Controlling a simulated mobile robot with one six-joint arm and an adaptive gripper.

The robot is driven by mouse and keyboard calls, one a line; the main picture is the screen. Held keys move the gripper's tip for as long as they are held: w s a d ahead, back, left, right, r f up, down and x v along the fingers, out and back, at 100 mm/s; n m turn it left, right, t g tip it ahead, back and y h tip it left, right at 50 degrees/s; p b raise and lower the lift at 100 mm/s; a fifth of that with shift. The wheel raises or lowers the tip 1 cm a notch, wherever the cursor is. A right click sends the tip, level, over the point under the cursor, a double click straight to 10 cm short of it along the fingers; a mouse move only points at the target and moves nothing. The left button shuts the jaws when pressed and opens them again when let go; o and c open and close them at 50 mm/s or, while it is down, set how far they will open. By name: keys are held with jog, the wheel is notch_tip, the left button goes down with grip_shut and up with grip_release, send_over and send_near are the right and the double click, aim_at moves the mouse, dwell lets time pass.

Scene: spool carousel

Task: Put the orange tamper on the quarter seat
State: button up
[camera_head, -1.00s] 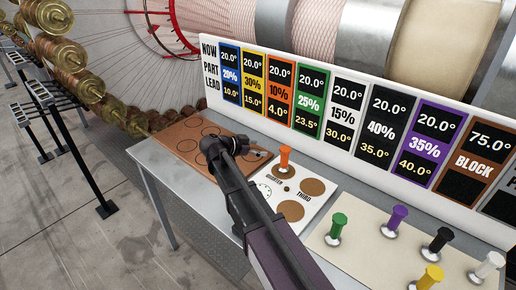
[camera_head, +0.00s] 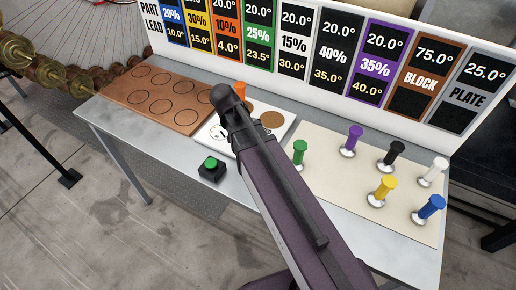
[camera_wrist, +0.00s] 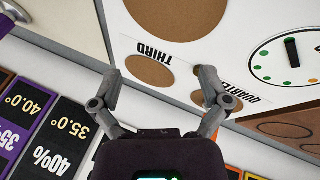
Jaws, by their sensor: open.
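The orange tamper (camera_head: 240,88) shows only by its upper part in the head view, behind my arm, over the back of the white seat board (camera_head: 212,140). Its foot is hidden there, and I cannot make it out in the wrist view. In the wrist view, the brown quarter seat (camera_wrist: 200,98) lies by its label, partly behind my right-hand finger. The third seat (camera_wrist: 150,71) shows between the fingers. My gripper (camera_wrist: 158,83) is open above the board, with nothing seen between its fingers. In the head view, my arm hides the fingers.
Green (camera_head: 299,153), purple (camera_head: 354,139), black, white, yellow and blue tampers stand on a cream mat (camera_head: 330,180) at the right. A brown board with circles (camera_head: 150,98) lies left. A green button (camera_head: 211,165) is at the front edge. The sign (camera_head: 330,50) stands behind.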

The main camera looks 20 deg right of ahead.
jog(key=s+n+y, duration=0.1)
jog(key=s, duration=0.1)
jog(key=s+f+n+y, duration=0.1)
jog(key=s+n+y, duration=0.1)
jog(key=s, duration=0.1)
jog(key=s+f+n+y, duration=0.1)
jog(key=s, duration=0.2)
jog(key=shift+s+d+n+g+y, duration=0.1)
jog(key=shift+d+n+g+y, duration=0.15)
jog(key=shift+n+g+y, duration=0.15)
jog(key=shift+s+a+n+y, duration=0.15)
jog(key=shift+s+n+y, duration=0.15)
